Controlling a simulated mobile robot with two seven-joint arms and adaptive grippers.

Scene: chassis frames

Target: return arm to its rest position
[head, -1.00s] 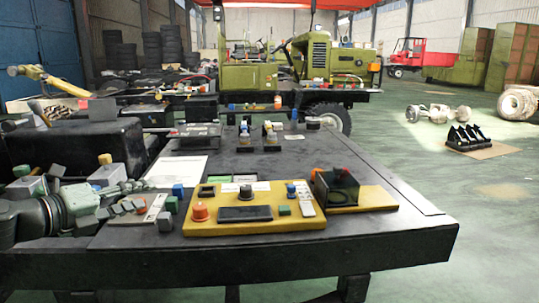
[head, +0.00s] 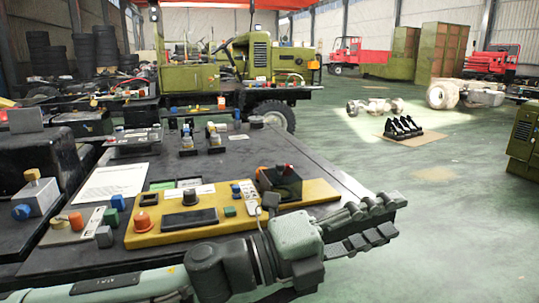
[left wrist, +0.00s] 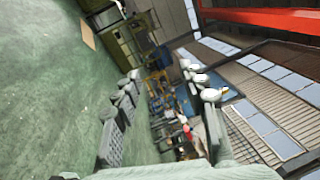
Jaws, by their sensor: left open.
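My left arm comes in from the lower left of the head view, across the front of the work table (head: 330,185). My left gripper (head: 385,217) is at the table's front right corner, fingers pointing right and spread apart. It is open and holds nothing. In the left wrist view, the two fingers of the left gripper (left wrist: 165,88) stand apart with only the distant hall between them. My right gripper is not in view.
A yellow control panel (head: 165,238) with knobs and buttons lies on the table behind my left forearm. A dark box with a red knob (head: 285,183) stands behind the gripper. Green floor (head: 460,225) lies open to the right. A black rack (head: 402,128) stands farther back.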

